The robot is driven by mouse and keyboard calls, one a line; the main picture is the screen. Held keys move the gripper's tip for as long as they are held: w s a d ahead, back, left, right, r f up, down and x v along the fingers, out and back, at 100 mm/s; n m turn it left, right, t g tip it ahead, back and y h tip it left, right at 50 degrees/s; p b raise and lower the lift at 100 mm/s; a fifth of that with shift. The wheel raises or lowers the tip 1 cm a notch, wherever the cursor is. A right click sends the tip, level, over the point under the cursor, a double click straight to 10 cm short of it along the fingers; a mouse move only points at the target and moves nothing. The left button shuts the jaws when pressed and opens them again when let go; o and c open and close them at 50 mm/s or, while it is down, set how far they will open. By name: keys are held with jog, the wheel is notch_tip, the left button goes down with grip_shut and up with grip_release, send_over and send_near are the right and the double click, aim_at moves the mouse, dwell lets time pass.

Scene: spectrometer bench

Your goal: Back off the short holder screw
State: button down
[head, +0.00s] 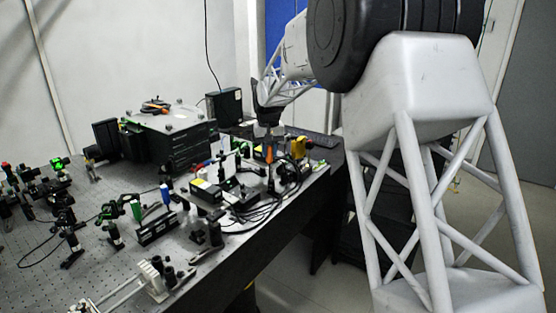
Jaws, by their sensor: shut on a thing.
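My gripper (268,124) is at the end of the arm, pointing down over the right part of the optical bench. It is shut on a slim upright tool with an orange part (269,153), which looks like a screwdriver handle. A thin dark line runs down below the orange part toward the crowded parts on the bench. I cannot tell whether the tool's tip touches anything. The short holder and its screw are too small to make out among these parts.
The perforated bench (40,265) carries many mounts. A large black box with a grey lid (165,119) stands at the back. A yellow part (299,147) stands just right of the tool. Black cables (262,212) loop near the bench's right edge. A white rail (122,292) lies in front.

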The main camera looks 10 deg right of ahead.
jog(key=s+a+r, duration=0.2)
jog(key=a+r, duration=0.2)
jog(key=a, duration=0.4)
jog(key=s+a+r+n, duration=0.1)
jog(key=s+a+r, duration=0.15)
jog(key=a, duration=0.55)
jog(key=s+a+r, duration=0.2)
jog(key=a+r, duration=0.2)
jog(key=a, duration=0.3)
jog(key=s+a+f, duration=0.5)
jog(key=s+a, duration=0.2)
jog(key=s, duration=0.2)
jog(key=s+a+f+m, duration=0.1)
jog(key=s+a+f, duration=0.5)
jog(key=s, duration=0.4)
jog(key=shift+s+a, duration=0.2)
jog(key=shift+a, duration=0.45)
jog(key=shift+f, duration=0.25)
jog(key=shift+f, duration=3.05)
